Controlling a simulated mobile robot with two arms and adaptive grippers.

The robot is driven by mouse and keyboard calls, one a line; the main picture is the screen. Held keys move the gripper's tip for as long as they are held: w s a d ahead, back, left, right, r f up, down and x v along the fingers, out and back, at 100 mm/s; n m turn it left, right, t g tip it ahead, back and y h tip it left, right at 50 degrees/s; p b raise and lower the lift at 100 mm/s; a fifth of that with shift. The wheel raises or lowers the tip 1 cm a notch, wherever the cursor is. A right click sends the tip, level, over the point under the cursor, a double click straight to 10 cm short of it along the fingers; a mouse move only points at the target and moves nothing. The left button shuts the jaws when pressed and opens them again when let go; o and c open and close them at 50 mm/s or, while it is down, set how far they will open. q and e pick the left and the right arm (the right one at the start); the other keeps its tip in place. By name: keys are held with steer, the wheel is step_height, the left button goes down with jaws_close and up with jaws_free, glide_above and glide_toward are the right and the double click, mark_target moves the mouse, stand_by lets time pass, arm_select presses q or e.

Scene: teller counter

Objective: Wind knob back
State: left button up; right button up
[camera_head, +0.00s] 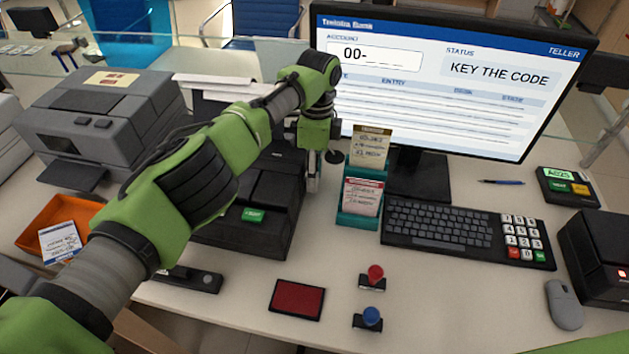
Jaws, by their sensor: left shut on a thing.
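My left arm reaches in from the lower left across the black printer-like machine (262,190). My left gripper (313,175) points down at this machine's right side and is shut on the knob there. A small dark round part shows just right of the fingers, and I cannot tell whether it is the knob's face. The wrist and fingers hide most of the grip. The machine has a small green label at its front. Only a green bit of my right arm shows at the bottom right edge, and its gripper is out of view.
A teal card holder (357,220) stands close to the right of my left gripper. A red ink pad (297,299), a red stamp (374,277) and a blue stamp (369,319) lie in front. A grey printer (95,125) stands left.

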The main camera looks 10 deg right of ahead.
arm_select(q)
steer(key=shift+w+r, duration=0.1)
steer(key=shift+w, duration=0.1)
steer(key=o, duration=1.1)
steer(key=shift+c, duration=0.2)
steer(key=shift+o, duration=0.2)
steer(key=shift+s, duration=0.1)
steer(key=shift+w+d+r, duration=0.1)
steer(key=shift+w+r, duration=0.1)
steer(key=shift+r, duration=1.65)
steer(key=shift+w+r, duration=0.15)
steer(key=shift+r, duration=1.65)
